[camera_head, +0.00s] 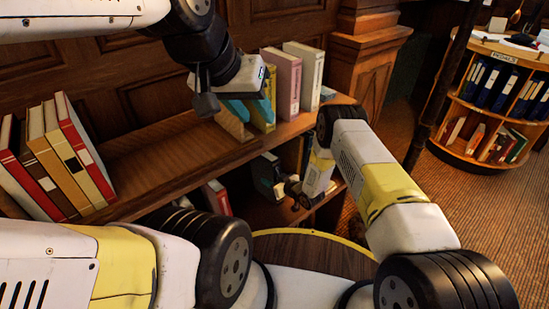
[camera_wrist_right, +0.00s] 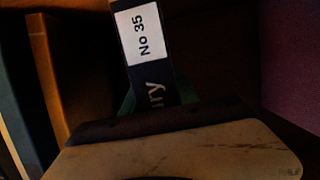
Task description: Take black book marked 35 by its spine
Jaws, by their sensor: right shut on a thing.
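The black book marked No 35 (camera_wrist_right: 148,72) shows its dark spine and white label in the right wrist view, with part of a light-lettered title below. In the head view a dark book (camera_head: 265,172) on the lower shelf looks like the same one. My right gripper (camera_head: 291,188) reaches into that lower shelf and is shut on the book's spine. In the wrist view the pale gripper part covers the spine's lower end. My left gripper (camera_head: 207,103) hangs by the upper shelf; its finger gap is not clear.
The upper shelf (camera_head: 175,140) has a bare middle, with several books (camera_head: 60,155) leaning at left and others (camera_head: 287,80) standing at right. A red book (camera_head: 217,197) is on the lower shelf. A round bookcase (camera_head: 490,100) stands at far right across open floor (camera_head: 440,220).

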